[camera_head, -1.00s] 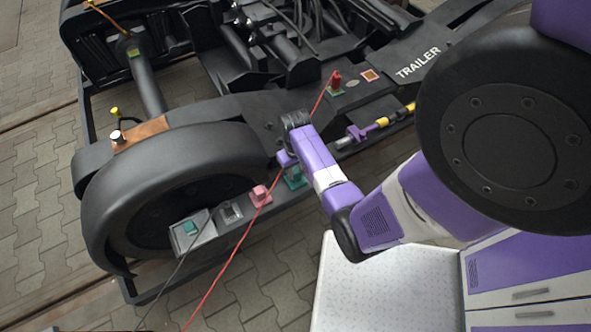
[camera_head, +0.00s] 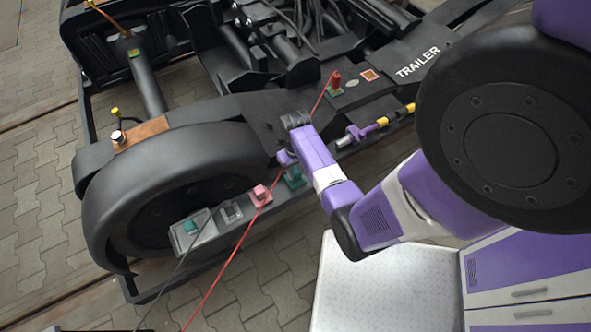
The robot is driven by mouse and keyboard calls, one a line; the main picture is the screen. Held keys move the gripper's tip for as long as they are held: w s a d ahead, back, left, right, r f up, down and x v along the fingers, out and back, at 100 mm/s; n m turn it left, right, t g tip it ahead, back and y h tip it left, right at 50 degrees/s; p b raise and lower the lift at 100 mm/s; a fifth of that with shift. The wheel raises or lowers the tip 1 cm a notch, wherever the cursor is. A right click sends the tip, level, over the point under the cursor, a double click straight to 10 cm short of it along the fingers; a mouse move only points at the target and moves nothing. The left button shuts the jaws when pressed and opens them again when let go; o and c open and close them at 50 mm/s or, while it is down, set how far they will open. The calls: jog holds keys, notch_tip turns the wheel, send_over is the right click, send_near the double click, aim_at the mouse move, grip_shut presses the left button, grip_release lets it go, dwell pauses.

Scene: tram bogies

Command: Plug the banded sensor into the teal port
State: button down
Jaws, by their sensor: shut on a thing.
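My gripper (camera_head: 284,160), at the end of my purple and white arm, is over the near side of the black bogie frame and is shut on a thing. Its body hides most of what it holds, taken here to be the banded sensor; no bands can be made out. The teal port (camera_head: 294,178) is on the lower rail just below and right of my gripper, partly covered by it. Whether the held thing touches the port cannot be told. A pink port (camera_head: 260,195) and a grey port (camera_head: 232,211) sit left along the same rail.
A grey box with a teal insert (camera_head: 190,227) is at the rail's left end, by the large wheel (camera_head: 160,160). A red plug (camera_head: 336,80) trails a red cable (camera_head: 235,252) passing by my gripper.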

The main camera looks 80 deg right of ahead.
aim_at(295, 170)
jog(key=shift+f+b, duration=0.35)
jog(key=shift+f, duration=0.15)
jog(key=c, duration=1)
grip_release()
jog(key=shift+o, duration=0.2)
jog(key=shift+r, duration=0.1)
notch_tip(295, 170, up, 8)
jog(key=shift+f+p, duration=0.15)
jog(key=shift+p, duration=0.55)
